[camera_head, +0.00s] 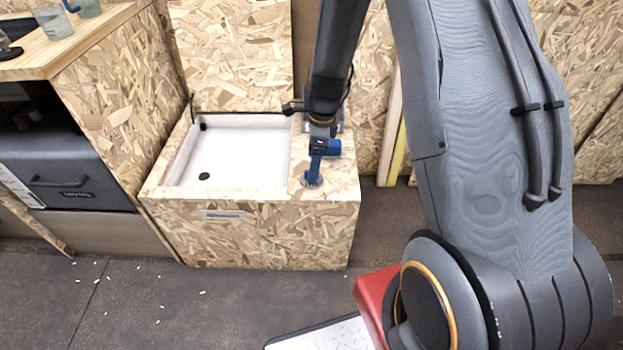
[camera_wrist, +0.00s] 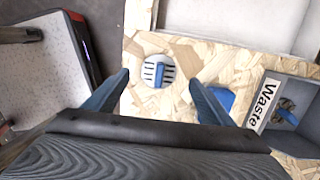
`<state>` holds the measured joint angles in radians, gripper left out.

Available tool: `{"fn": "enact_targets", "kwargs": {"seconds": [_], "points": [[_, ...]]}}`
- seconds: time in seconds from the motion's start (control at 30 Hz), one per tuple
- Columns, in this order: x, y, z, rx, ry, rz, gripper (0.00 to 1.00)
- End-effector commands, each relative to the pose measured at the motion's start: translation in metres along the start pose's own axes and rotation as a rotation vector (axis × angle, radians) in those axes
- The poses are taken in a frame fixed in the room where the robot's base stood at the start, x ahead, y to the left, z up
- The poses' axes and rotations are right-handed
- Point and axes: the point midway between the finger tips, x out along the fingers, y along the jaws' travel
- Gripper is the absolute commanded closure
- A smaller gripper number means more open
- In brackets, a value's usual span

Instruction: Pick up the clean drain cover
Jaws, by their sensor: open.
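The clean drain cover (camera_wrist: 150,71), a white disc with dark slots and a blue grip on top, lies flat on the chipboard top of the box. In the wrist view it appears between and beyond the two blue fingers of my gripper (camera_wrist: 160,79), which are apart with nothing between them. In the head view my gripper (camera_head: 315,168) points down over the right part of the box top and mostly hides the cover. A grey bin marked "Waste" (camera_wrist: 265,103) stands at the right of the wrist view, holding a dark, dirty-looking piece with a blue grip (camera_wrist: 287,115).
A white basin (camera_head: 245,150) with a dark drain hole (camera_head: 204,176) is set in the box's left part. A blue object (camera_wrist: 222,98) shows beside the right finger. A wooden cabinet (camera_head: 115,95) stands left. The floor in front (camera_head: 230,300) is mostly clear, with scattered chips.

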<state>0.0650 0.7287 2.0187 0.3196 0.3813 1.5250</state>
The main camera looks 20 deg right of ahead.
Motion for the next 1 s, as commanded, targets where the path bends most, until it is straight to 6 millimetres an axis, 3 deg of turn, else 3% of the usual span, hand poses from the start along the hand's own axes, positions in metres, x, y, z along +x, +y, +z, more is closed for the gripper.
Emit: {"fn": "enact_targets", "kwargs": {"seconds": [0.27, 0.53, 0.8, 1.0], "points": [[0.040, 0.002, -0.001, 0.000, 0.000, 0.002, 0.23], [0.043, 0.002, -0.001, -0.002, 0.000, 0.000, 0.23], [0.043, 0.002, -0.001, -0.002, 0.000, 0.000, 0.69], [0.043, 0.002, -0.001, -0.001, 0.000, 0.000, 0.69]]}}
